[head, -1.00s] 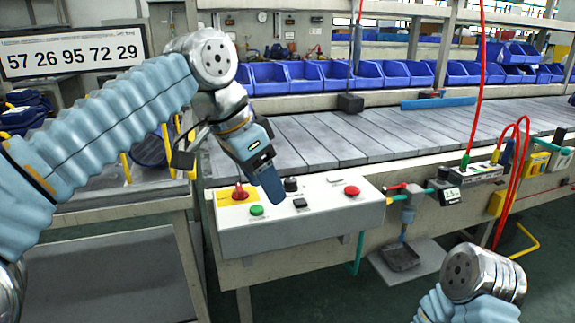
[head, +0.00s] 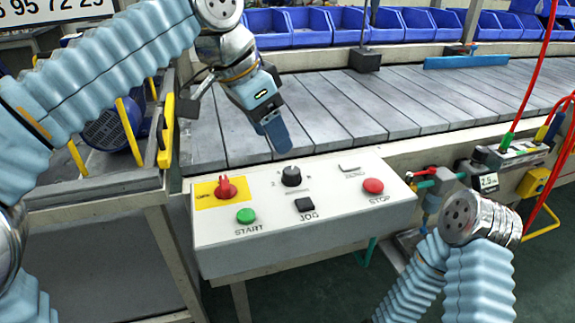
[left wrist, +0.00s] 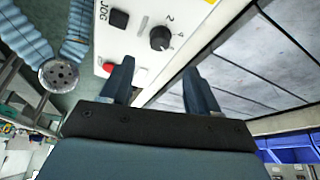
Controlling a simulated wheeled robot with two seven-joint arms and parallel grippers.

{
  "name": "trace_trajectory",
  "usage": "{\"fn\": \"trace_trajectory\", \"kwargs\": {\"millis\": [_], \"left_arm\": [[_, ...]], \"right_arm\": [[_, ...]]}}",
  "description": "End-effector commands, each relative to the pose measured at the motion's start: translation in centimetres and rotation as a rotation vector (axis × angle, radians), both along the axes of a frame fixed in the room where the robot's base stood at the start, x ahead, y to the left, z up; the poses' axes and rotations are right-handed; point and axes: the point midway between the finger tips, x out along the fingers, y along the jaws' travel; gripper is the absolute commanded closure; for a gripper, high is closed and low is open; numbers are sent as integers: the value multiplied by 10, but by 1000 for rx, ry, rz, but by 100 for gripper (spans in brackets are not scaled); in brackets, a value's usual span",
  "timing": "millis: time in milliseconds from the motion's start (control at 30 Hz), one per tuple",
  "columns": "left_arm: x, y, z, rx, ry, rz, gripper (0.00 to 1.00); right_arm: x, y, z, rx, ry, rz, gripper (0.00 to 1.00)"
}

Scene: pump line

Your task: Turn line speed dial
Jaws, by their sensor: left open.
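The line speed dial is a black round knob (head: 291,176) on the white control box (head: 330,232), with small scale marks around it. It also shows in the left wrist view (left wrist: 160,38), with the numbers 2 and 4 beside it. My left gripper (head: 280,148) is above and behind the dial, apart from it, pointing down. In the left wrist view its two fingers (left wrist: 158,75) stand apart with nothing between them, and the dial lies beyond their tips. My right arm shows at the lower right, but its gripper is out of view.
The box also carries a red switch (head: 226,188) on a yellow plate, a green START button (head: 246,215), a black JOG button (head: 305,205) and a red STOP button (head: 373,186). A grey slatted conveyor (head: 350,110) lies behind, with blue bins (head: 310,27) beyond.

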Motion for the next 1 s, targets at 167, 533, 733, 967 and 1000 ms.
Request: {"fn": "trace_trajectory", "kwargs": {"millis": [167, 533, 733, 967, 1000], "left_arm": [[8, -13, -43, 2, 3, -1, 39], [19, -29, -84, 0, 0, 0, 39], [19, -29, -85, 1, -1, 0, 39], [19, -29, -85, 0, 0, 0, 61], [19, -29, -85, 0, 0, 0, 67]], "right_arm": [[0, -1, -12, -1, 0, -2, 100], [0, -2, -18, -3, -1, -5, 100], [1, -2, -18, -3, -2, -5, 100], [1, -2, -18, -3, -2, -5, 100], [1, -2, -18, -3, -2, -5, 100]]}}
